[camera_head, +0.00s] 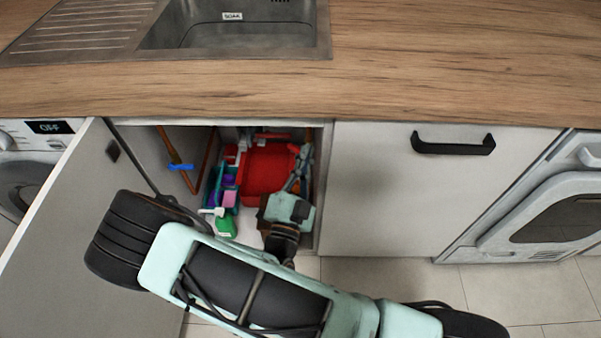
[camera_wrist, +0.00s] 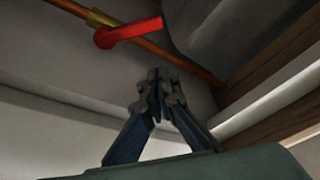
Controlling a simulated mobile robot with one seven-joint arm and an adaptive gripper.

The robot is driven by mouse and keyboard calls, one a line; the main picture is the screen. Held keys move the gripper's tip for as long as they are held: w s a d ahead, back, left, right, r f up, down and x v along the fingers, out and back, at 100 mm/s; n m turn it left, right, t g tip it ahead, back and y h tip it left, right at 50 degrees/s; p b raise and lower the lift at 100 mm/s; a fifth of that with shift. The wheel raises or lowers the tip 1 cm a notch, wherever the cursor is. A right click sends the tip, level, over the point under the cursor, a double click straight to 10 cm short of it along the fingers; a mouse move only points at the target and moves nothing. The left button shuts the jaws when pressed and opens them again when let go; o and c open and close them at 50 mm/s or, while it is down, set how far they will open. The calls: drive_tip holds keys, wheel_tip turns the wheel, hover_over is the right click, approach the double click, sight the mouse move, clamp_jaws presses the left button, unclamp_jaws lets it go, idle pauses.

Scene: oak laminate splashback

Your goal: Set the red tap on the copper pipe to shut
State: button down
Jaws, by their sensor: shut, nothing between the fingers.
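The red tap (camera_wrist: 128,32) shows at the top of the wrist view, with a long red lever on a brass body. It sits on the copper pipe (camera_wrist: 193,67), which slopes down to the right. The lever lies at a slant to the pipe in this view; its exact angle is hard to judge. My gripper (camera_wrist: 158,78) is shut and empty, below the tap and apart from it. In the head view my gripper (camera_head: 304,152) reaches into the open under-sink cabinet. A small red bar (camera_head: 272,135) at the back there may be the tap.
A red tub (camera_head: 266,172), a teal caddy (camera_head: 212,185) and a green bottle (camera_head: 225,226) crowd the cabinet floor. A blue tap (camera_head: 180,166) sits on another copper pipe at the left. The cabinet door (camera_head: 65,235) stands open at left; the worktop (camera_head: 420,75) overhangs.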

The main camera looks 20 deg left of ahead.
sight(297, 153)
drive_tip(key=shift+w+a+f+b, duration=0.35)
drive_tip(key=shift+w, duration=0.25)
drive_tip(key=shift+w+a+f+b, duration=0.3)
drive_tip(key=shift+w+a+b, duration=0.05)
drive_tip(key=shift+w, duration=0.25)
drive_tip(key=shift+s+a+f, duration=0.15)
drive_tip(key=shift+a+f, duration=0.35)
drive_tip(key=shift+a, duration=0.1)
